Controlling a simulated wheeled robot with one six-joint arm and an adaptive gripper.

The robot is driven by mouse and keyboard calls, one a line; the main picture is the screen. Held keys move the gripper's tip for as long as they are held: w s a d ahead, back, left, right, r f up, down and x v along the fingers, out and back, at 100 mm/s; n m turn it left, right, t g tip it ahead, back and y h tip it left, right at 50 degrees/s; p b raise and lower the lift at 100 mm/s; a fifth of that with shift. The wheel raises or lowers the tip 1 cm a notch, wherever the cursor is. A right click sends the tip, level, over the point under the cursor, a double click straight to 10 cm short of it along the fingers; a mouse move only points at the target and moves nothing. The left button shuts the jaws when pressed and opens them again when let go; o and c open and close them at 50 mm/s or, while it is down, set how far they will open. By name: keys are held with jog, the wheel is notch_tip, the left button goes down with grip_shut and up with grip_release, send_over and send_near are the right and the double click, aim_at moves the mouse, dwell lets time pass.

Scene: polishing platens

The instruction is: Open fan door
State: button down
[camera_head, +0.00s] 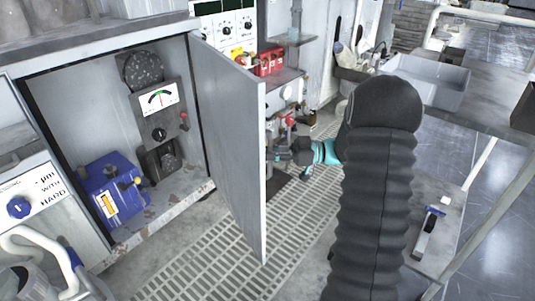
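A grey fan door (236,150) stands swung well open, hinged at the right side of a grey cabinet (150,226). Its edge points toward me. Inside the cabinet are a round dark fan-like part (143,70), a gauge with a black knob (160,108) and a blue box (112,195). My black bellows arm reaches in from the lower right. My gripper (280,157), past a teal ring, is to the right of the door, on its outer side. It is small and partly mixed with the clutter behind, so its fingers and any contact with the door are unclear.
A perforated grating floor (215,262) lies below the door. A red box (269,62) and a control panel with knobs (227,30) are behind it. A grey bin (428,80) and a bench (448,215) stand at the right. A blue-knobbed panel (28,203) is at the left.

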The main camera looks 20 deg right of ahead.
jog(key=shift+s, duration=0.15)
jog(key=c, duration=1.1)
grip_release()
jog(key=shift+d, duration=0.15)
jog(key=shift+c, duration=0.2)
jog(key=shift+r, duration=0.3)
notch_tip(320, 180, up, 9)
jog(key=shift+r, duration=0.2)
